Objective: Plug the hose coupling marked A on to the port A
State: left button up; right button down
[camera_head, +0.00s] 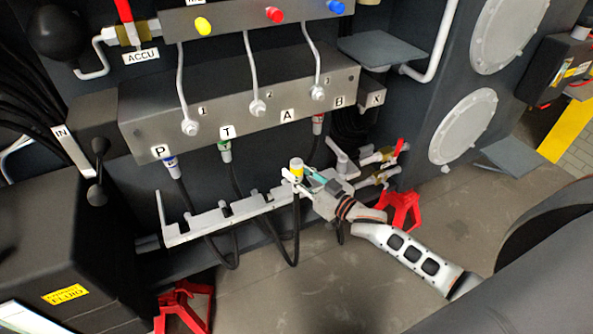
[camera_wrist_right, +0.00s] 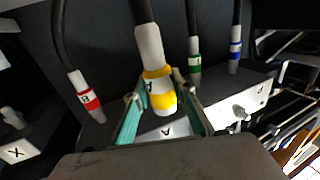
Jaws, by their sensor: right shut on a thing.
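The hose coupling A (camera_wrist_right: 158,82), white with yellow bands and a letter A, is on a black hose. My right gripper (camera_wrist_right: 164,104) is shut on it, with a teal finger on each side. In the head view the right gripper (camera_head: 303,176) holds the coupling (camera_head: 296,168) roughly upright, above the right part of the notched rack and below the manifold. The grey manifold (camera_head: 230,108) carries a label A (camera_head: 287,115) between T and B. Port A itself, on the underside, is hidden in the head view. My left gripper is not in view.
Blue (camera_head: 171,164), green (camera_head: 225,150) and red (camera_head: 318,122) couplings hang at P, T and B under the manifold. The pale notched rack (camera_head: 220,218) runs below. Small brass valves (camera_head: 376,178) stand right of my gripper. A dark box (camera_head: 70,230) stands left.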

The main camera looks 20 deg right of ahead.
jog(key=shift+f, duration=0.2)
jog(key=shift+r, duration=0.1)
jog(key=shift+w, duration=0.25)
jog(key=w+b, duration=0.5)
jog(key=w, duration=1.1)
jog(key=shift+a+b, duration=0.3)
